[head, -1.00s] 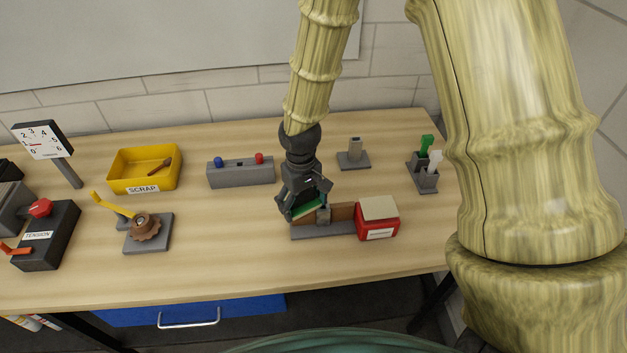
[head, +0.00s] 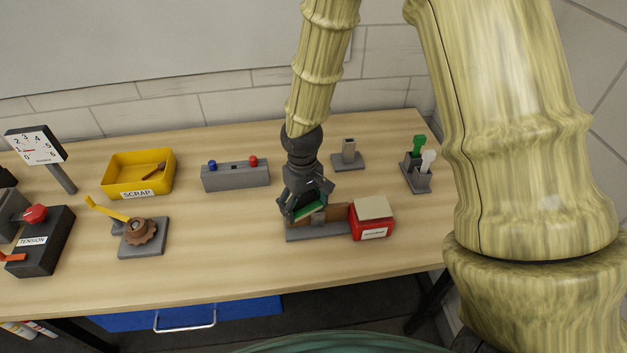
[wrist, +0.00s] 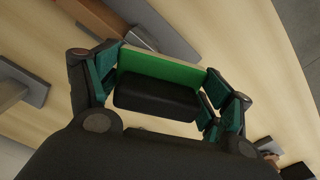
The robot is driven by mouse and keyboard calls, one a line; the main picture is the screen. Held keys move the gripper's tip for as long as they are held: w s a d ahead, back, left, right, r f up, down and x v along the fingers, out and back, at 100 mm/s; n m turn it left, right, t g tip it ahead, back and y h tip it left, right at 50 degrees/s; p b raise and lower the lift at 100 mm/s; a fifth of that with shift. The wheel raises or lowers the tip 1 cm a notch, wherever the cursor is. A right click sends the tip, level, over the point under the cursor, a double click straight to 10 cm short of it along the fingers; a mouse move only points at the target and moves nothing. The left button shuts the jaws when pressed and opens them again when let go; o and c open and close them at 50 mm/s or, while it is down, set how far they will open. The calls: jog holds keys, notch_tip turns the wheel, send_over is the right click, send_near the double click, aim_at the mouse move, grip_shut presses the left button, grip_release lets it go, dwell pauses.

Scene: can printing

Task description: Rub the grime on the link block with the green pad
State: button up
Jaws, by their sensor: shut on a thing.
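My gripper (head: 308,208) is shut on the black-backed green pad (head: 311,212). In the wrist view, the pad's green edge (wrist: 160,66) and black back (wrist: 155,99) sit between the fingers. The pad is tilted and held at the left part of a low grey fixture (head: 315,232) with a brown upright face (head: 335,212). I take this to be the link block. My fingers and the pad hide much of it, so I cannot tell whether the pad touches it or where the grime is.
A red box with a beige top (head: 372,222) stands at the fixture's right end. Behind are a grey post on a base (head: 348,158) and a two-button grey bar (head: 235,177). A yellow scrap tray (head: 137,178) is left. Bench in front is clear.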

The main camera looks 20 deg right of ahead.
aim_at(312, 204)
jog(key=shift+s+d, duration=0.25)
jog(key=shift+d, duration=0.55)
jog(key=r, duration=0.1)
jog(key=p, duration=0.1)
jog(key=r, duration=0.1)
jog(key=shift+d+r+p, duration=0.25)
jog(key=shift+r+p, duration=0.1)
jog(key=shift+p, duration=0.05)
jog(key=shift+a+r+p, duration=0.2)
jog(key=shift+r+p, duration=0.75)
jog(key=shift+r, duration=0.15)
jog(key=shift+r+p, duration=1.4)
jog(key=shift+r, duration=0.35)
jog(key=shift+d+f, duration=0.1)
